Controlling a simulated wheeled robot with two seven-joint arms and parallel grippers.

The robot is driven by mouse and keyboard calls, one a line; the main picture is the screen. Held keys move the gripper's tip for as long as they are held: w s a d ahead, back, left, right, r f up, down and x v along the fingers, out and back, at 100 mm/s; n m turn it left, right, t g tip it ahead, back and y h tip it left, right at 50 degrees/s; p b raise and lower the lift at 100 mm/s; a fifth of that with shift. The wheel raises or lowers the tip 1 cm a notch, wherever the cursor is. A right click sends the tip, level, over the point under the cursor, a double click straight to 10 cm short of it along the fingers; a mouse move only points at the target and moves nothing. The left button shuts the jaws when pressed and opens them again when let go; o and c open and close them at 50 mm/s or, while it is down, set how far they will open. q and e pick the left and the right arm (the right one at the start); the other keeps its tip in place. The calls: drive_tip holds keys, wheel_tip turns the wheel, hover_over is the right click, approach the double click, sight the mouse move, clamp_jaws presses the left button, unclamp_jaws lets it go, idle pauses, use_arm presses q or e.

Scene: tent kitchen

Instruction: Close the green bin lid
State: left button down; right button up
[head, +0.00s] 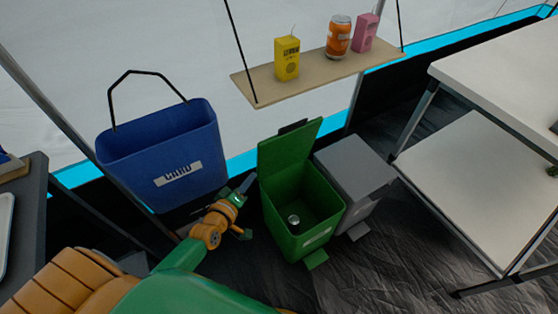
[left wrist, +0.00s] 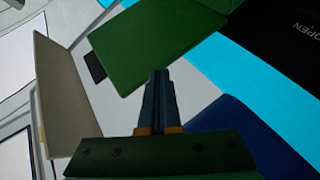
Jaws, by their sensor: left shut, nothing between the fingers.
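The green bin (head: 322,222) stands on the floor with its lid (head: 290,152) raised upright at its back left. The bin's mouth is open and a small metal can (head: 293,220) lies inside. In the left wrist view the green lid (left wrist: 160,42) shows beyond my fingertips, with a black tab at its edge. My left gripper (head: 247,183) is shut and empty, just left of the bin and lower than the lid's top. Its closed fingers show in the left wrist view (left wrist: 158,78). They appear apart from the lid. My right gripper is not in view.
A blue bin (head: 165,150) marked CARD hangs left of my gripper. A grey bin (head: 352,165) with its lid shut stands right beside the green one. A hanging shelf (head: 310,77) with drinks is above and behind. A white table (head: 505,75) stands at right.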

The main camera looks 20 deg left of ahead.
use_arm(q)
drive_tip(key=w+r+n+t+b, duration=0.2)
drive_tip(key=w+r+n+t, duration=0.1)
drive_tip(key=shift+w+a+r, duration=0.1)
drive_tip(key=shift+w+a, duration=0.05)
drive_tip(key=shift+w, duration=0.05)
drive_tip(key=n+t, duration=0.2)
approach(273, 139)
drive_tip(key=w+a+r, duration=0.3)
drive_tip(key=r, duration=0.1)
drive_tip(key=w, duration=0.2)
drive_tip(key=w+d, duration=0.1)
drive_tip(key=w, duration=0.2)
drive_tip(key=w+d+b, duration=0.1)
drive_tip(key=w, duration=0.1)
drive_tip(key=shift+w+d, duration=0.15)
drive_tip(key=shift+w, duration=0.1)
drive_tip(key=shift+s+d, duration=0.3)
drive_tip(key=shift+f, duration=0.15)
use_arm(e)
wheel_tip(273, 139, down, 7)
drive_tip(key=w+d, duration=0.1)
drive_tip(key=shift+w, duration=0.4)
